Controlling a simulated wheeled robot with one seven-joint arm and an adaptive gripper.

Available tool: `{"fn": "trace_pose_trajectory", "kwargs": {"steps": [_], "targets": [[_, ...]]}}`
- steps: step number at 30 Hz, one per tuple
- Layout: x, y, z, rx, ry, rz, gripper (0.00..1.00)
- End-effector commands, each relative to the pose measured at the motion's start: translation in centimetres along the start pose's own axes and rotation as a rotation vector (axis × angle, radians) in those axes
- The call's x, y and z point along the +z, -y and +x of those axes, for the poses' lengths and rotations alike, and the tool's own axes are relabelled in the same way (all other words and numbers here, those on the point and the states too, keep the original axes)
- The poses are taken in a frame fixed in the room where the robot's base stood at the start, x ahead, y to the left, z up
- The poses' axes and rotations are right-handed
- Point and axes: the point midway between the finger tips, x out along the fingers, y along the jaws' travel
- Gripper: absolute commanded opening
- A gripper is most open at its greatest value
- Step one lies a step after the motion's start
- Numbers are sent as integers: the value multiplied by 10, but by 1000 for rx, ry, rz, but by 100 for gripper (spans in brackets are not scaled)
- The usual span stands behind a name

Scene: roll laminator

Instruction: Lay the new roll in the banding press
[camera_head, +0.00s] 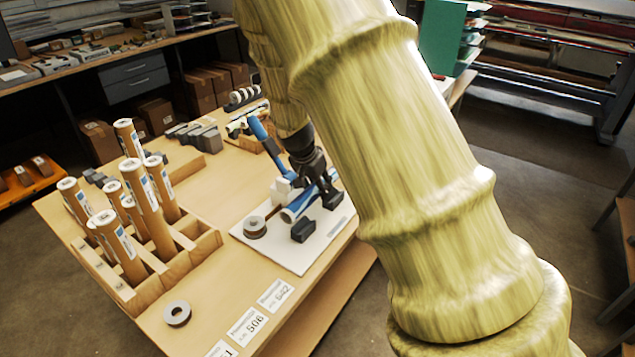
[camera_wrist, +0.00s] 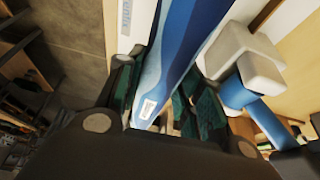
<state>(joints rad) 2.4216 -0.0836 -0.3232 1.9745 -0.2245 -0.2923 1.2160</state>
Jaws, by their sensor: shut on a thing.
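My gripper (camera_head: 316,182) is shut on a blue-and-white roll (camera_head: 296,208), over the white base plate (camera_head: 283,256) of what looks like the banding press. In the wrist view the roll (camera_wrist: 178,60) runs lengthwise away between my dark fingers (camera_wrist: 160,105), a small white label on its near part. White blocks (camera_head: 281,190) and a blue bar (camera_head: 263,130) stand just behind the roll; the blue bar also shows in the wrist view (camera_wrist: 268,125). A black block (camera_head: 302,230) sits in front of the roll. I cannot tell whether the roll touches the plate or a support.
A wooden rack (camera_head: 180,262) holds several upright brown rolls on the left. A grey ring (camera_head: 255,226) lies on the plate, another ring (camera_head: 177,313) on the table near the front. Labelled cards (camera_head: 248,326) lie along the front edge. My arm hides the table's right side.

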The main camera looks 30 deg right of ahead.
Motion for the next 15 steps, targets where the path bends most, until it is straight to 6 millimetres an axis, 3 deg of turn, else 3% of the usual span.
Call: {"fn": "trace_pose_trajectory", "kwargs": {"steps": [15], "targets": [[19, 1, 45, -1, -1, 1, 6]]}}
